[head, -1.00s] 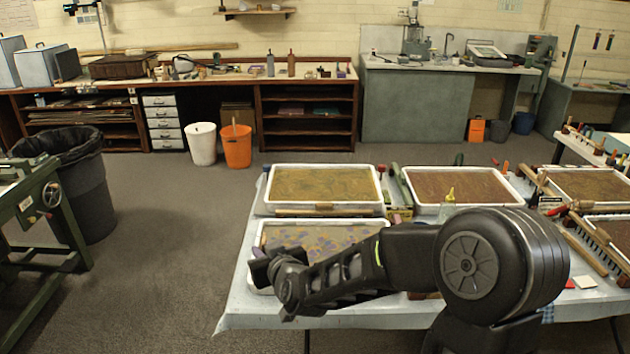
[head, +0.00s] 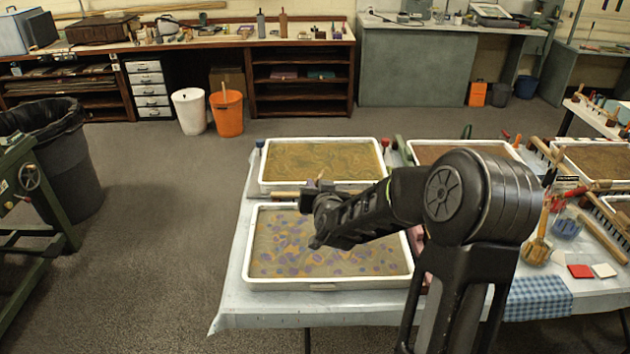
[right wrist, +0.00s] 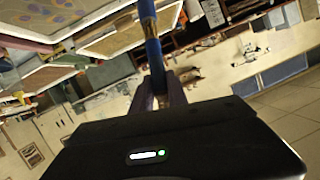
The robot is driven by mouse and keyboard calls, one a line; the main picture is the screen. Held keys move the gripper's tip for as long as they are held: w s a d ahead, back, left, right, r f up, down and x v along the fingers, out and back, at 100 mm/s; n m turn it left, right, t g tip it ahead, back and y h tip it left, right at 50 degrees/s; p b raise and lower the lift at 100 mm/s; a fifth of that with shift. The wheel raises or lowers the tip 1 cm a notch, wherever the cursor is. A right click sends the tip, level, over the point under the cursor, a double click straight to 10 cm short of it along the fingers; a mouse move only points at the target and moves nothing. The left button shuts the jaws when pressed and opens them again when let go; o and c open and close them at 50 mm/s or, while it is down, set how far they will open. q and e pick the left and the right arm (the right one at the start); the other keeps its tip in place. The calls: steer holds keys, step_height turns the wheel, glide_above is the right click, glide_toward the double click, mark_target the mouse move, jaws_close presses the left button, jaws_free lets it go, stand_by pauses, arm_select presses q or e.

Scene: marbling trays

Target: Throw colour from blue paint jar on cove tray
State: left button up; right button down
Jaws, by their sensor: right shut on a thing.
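A white tray (head: 254,284) with grey-brown liquid and purple and orange spots stands at the near left of the table. Behind it is a white tray (head: 376,150) with an olive-gold swirl. No label tells me which is the cove tray. A small jar with blue (head: 568,224) stands at the right of the table; it looks like the blue paint jar. My right gripper (head: 314,190) is above the far edge of the spotted tray. In the right wrist view its fingers (right wrist: 163,92) are shut on a blue-handled brush (right wrist: 152,45). My left gripper is out of view.
More trays and wooden rakes (head: 600,238) stand there. My right arm hides part of the middle.

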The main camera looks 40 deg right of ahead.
steer(key=shift+f+b, duration=1.1)
steer(key=shift+f, duration=0.9)
step_height(320, 180, down, 4)
steer(key=b, duration=0.4)
steer(key=shift+f+b, duration=0.25)
steer(key=shift+b, duration=0.15)
